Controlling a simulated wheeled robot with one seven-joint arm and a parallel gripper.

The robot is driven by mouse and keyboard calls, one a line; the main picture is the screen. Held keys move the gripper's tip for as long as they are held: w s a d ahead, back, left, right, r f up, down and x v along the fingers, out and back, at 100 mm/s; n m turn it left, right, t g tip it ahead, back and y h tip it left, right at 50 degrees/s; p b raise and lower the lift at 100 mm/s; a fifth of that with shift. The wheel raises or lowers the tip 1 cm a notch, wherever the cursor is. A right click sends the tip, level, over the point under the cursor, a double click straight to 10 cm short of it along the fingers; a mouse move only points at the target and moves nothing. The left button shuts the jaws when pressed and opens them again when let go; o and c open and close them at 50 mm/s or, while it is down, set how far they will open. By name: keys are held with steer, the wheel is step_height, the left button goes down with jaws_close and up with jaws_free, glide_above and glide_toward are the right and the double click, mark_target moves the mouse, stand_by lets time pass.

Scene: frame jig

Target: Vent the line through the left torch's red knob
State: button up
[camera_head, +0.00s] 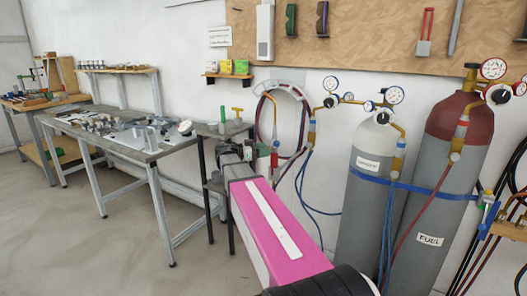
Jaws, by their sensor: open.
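My pink arm reaches forward from the bottom of the picture, and my gripper (236,150) is at its far end. The gripper is dark, open and small in view, and its fingers are hard to make out. A small red piece (274,160) shows just right of the gripper, below a hose; it looks like a torch knob, but I cannot tell for sure. It appears apart from the gripper, though the depth is unclear. The torch body there is mostly hidden behind my arm. At the far right, another torch-like fitting (489,212) with blue and green parts sits by a wooden bracket.
A grey cylinder (365,205) and a red-topped cylinder (437,190) labelled FUEL stand right, strapped in blue, with gauges and hoses. A small stand (212,131) holds a green piece and yellow T-handle. A cluttered workbench (120,135) stands left. The left floor is clear.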

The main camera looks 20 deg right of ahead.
steer(key=c, duration=0.9)
steer(key=shift+n, duration=0.3)
steer(key=n, duration=2)
steer(key=shift+w+f, duration=0.1)
steer(key=shift+f, duration=0.15)
steer(key=shift+n, duration=0.3)
steer(key=o, duration=0.9)
